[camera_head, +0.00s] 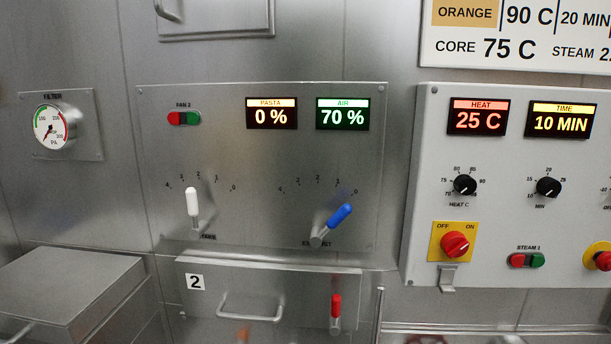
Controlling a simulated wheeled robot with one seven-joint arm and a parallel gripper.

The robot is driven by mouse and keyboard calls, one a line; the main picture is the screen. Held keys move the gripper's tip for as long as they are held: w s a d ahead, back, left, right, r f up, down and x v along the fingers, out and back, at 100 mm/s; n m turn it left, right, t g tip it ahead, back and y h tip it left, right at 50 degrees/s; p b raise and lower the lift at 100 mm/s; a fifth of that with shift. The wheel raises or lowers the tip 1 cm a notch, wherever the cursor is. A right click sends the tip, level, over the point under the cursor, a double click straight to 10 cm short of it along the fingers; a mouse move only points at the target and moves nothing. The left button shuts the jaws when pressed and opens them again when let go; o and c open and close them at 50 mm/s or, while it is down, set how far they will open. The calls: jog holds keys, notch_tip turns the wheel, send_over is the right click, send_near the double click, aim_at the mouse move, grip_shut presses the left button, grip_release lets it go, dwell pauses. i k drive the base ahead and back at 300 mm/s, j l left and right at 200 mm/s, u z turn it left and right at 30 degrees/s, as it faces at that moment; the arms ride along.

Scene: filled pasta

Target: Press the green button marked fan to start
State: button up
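The switch labelled FAN 2 sits at the upper left of a steel panel (222,150). Its green button (192,118) is the right half, and its red button (175,118) is the left half. Nothing covers the switch, and I cannot tell whether either half is pressed in. My gripper is not in view.
A white-handled lever (193,203) and a blue-handled lever (338,217) stick out below the switch. A filter gauge (51,127) is at left. A drawer marked 2 (215,278) has a red lever (336,306). A similar STEAM 1 switch (527,260) sits at right.

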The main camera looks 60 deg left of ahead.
aim_at(193, 117)
jog(key=u, duration=2.05)
